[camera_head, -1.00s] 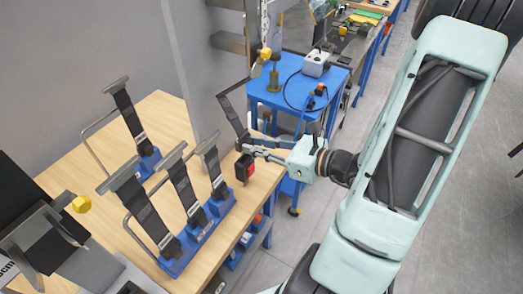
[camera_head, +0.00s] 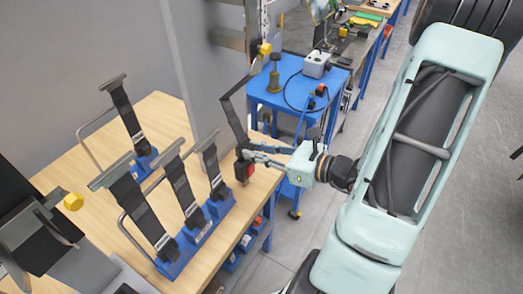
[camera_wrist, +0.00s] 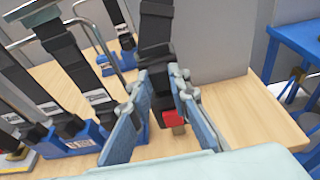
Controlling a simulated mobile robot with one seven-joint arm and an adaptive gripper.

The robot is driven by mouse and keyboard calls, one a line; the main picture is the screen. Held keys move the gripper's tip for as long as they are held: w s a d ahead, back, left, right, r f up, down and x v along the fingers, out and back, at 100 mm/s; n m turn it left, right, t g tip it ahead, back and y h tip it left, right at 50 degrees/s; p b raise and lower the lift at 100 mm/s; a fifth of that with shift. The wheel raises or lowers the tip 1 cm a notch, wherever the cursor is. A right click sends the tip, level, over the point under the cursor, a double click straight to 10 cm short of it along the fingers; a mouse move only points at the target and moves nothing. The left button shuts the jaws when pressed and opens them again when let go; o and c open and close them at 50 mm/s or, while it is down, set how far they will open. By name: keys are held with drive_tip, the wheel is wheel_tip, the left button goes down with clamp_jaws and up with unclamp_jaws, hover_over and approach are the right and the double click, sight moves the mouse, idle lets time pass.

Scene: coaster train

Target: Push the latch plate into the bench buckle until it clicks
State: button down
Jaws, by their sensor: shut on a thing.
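My gripper (camera_head: 250,154) is over the bench's right edge, its fingers pointing left. In the wrist view my gripper (camera_wrist: 160,82) has a finger on each side of the black latch plate (camera_wrist: 157,78) and is shut on it. A black strap (camera_wrist: 156,30) runs up from the plate; in the head view the strap (camera_head: 230,115) rises beside the grey post. The black bench buckle with a red button (camera_head: 250,171) is right below the fingertips. Its red button (camera_wrist: 173,118) shows between the fingers in the wrist view. The plate's tongue and the buckle's slot are hidden, so I cannot tell how deep it sits.
Blue blocks (camera_head: 190,236) with several upright black straps on grey bars stand left of the buckle on the wooden bench (camera_head: 75,150). A grey post (camera_head: 195,80) rises behind. A blue cart (camera_head: 290,97) stands beyond. Bare bench top lies around the buckle.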

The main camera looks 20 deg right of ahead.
drive_tip(key=shift+f+b, duration=0.95)
drive_tip(key=shift+f, duration=0.2)
drive_tip(key=c, duration=1.7)
unclamp_jaws()
drive_tip(key=shift+c, duration=0.2)
drive_tip(key=v, duration=1.2)
